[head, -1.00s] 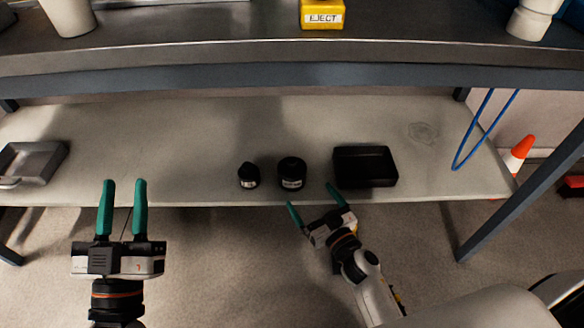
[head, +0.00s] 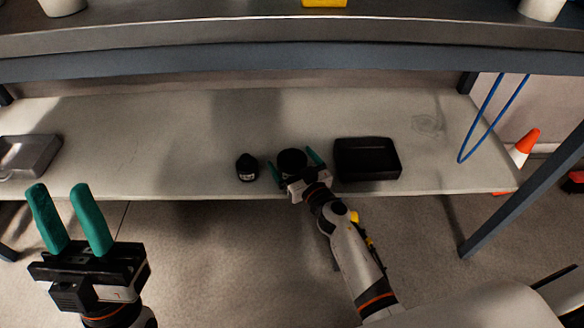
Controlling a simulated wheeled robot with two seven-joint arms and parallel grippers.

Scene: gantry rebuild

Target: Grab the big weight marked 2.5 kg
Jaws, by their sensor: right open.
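The big black weight (head: 291,160) stands on the lower shelf near its front edge, its label now hidden behind my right gripper. A smaller black weight (head: 247,167) with a small pale label stands to its left. My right gripper (head: 295,167) is open, with its teal fingers on either side of the big weight. I cannot tell whether the fingers touch it. My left gripper (head: 68,207) is open and empty, in front of the shelf at the left.
A black tray (head: 367,174) stands just right of my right gripper. A grey tray (head: 24,156) lies at the shelf's left end. The upper table edge (head: 290,62) runs above the lower shelf (head: 180,135). A blue hose (head: 478,140) hangs at right by an orange cone (head: 527,143).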

